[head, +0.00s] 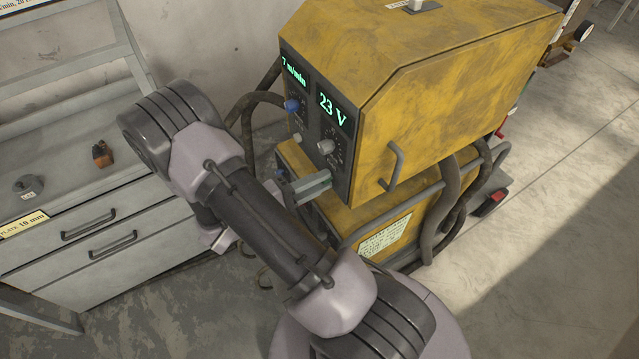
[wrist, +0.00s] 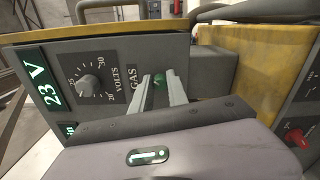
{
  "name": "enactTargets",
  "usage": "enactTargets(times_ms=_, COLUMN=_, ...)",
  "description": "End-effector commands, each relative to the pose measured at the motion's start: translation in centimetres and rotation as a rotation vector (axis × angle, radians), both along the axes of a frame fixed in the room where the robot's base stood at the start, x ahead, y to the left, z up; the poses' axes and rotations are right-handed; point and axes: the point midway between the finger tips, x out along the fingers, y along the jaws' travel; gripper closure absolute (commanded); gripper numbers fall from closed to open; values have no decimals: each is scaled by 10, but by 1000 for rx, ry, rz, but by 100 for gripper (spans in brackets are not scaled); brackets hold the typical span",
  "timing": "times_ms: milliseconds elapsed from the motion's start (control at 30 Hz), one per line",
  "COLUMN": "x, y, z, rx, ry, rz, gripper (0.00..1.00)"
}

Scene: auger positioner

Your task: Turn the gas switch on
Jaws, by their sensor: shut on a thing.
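In the head view my gripper (head: 318,183) reaches the lower front panel of the yellow welding machine (head: 440,80). My own arm hides most of the gripper there, and the switch cannot be made out.
The panel has a volts knob (head: 325,146), a blue knob (head: 292,105) and displays reading 7 m/min and 23 V. A handle (head: 395,165) and thick hoses (head: 450,195) stick out at the side. A grey drawer cabinet (head: 110,215) stands left. A red knob (wrist: 297,137) shows at right.

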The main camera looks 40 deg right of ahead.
Motion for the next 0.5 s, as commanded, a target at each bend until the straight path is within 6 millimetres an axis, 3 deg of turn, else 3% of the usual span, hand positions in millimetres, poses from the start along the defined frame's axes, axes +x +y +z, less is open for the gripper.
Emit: enactTargets(times_ms=500, x=0, y=0, z=-1, rx=-45, ry=-186, rz=0, gripper=100)
